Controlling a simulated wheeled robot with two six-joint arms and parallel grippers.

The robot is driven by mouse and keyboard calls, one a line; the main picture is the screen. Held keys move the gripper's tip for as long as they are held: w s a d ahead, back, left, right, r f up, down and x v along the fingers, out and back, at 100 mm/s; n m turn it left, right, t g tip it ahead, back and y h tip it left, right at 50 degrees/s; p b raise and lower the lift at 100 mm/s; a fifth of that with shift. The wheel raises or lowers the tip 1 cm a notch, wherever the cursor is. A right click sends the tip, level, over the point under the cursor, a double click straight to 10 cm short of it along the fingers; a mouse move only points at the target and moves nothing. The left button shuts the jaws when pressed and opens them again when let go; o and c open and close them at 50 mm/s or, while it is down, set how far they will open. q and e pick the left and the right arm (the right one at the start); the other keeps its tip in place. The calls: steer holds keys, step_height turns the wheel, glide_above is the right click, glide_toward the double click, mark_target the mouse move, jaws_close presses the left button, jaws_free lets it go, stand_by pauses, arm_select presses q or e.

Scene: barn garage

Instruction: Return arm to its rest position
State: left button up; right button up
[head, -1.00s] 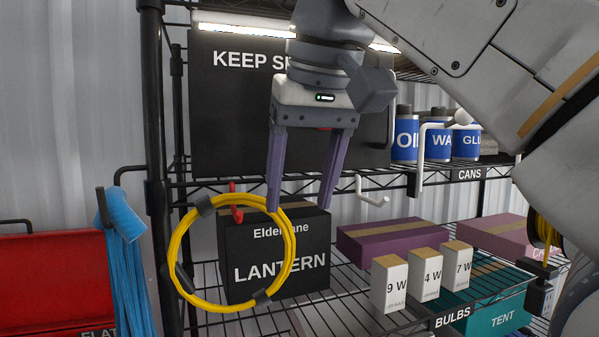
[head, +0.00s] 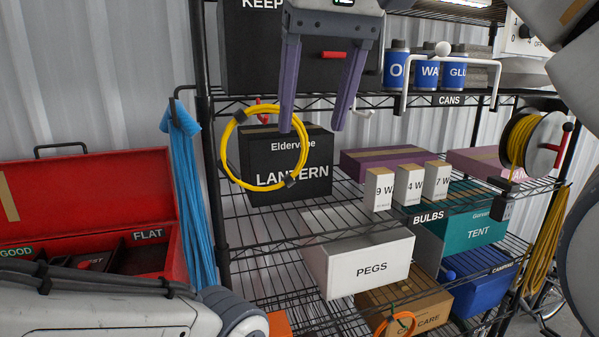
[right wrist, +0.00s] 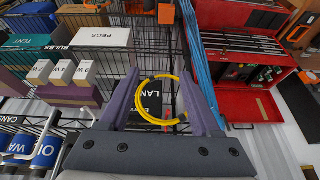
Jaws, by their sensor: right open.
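My right gripper (head: 312,128) is open and empty, with purple fingers pointing down in front of the shelf rack. It also shows in the right wrist view (right wrist: 159,75). A yellow cable coil (head: 225,160) hangs at a red hook (head: 262,112) in front of the black lantern box (head: 320,165). In the head view one fingertip overlaps the coil's upper right edge; I cannot tell whether they touch. The coil (right wrist: 141,100) appears between the spread fingers in the right wrist view. My left gripper is not in view.
A wire rack holds bulb boxes (head: 409,186), a white PEGS box (head: 365,262) and cans (head: 430,72). A white bracket (head: 470,60) sticks out at the cans shelf. Blue cord (head: 190,210) hangs beside an open red toolbox (head: 90,200) at left.

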steer(key=w+d+f, duration=0.1)
steer(key=w+f, duration=0.6)
steer(key=f, duration=0.4)
steer(key=d+f+m+g+h, duration=0.1)
steer(key=d+f, duration=0.4)
steer(key=f, duration=0.7)
steer(key=d+f+m, duration=0.1)
steer(key=d+f, duration=0.5)
steer(key=f, duration=0.7)
steer(key=s+d+f+m+b, duration=0.1)
steer(key=s+d+f, duration=0.3)
steer(key=s+f, duration=0.55)
arm_select(q)
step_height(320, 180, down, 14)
steer(key=b, duration=1.3)
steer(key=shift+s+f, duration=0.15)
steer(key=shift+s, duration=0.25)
arm_select(e)
steer(key=s+a+f+n+g, duration=0.3)
steer(key=s+a+f+n, duration=0.4)
steer(key=s+a, duration=0.4)
steer(key=shift+s+a+f+y, duration=0.35)
steer(key=shift+a+f, duration=0.5)
steer(key=shift+a, duration=0.15)
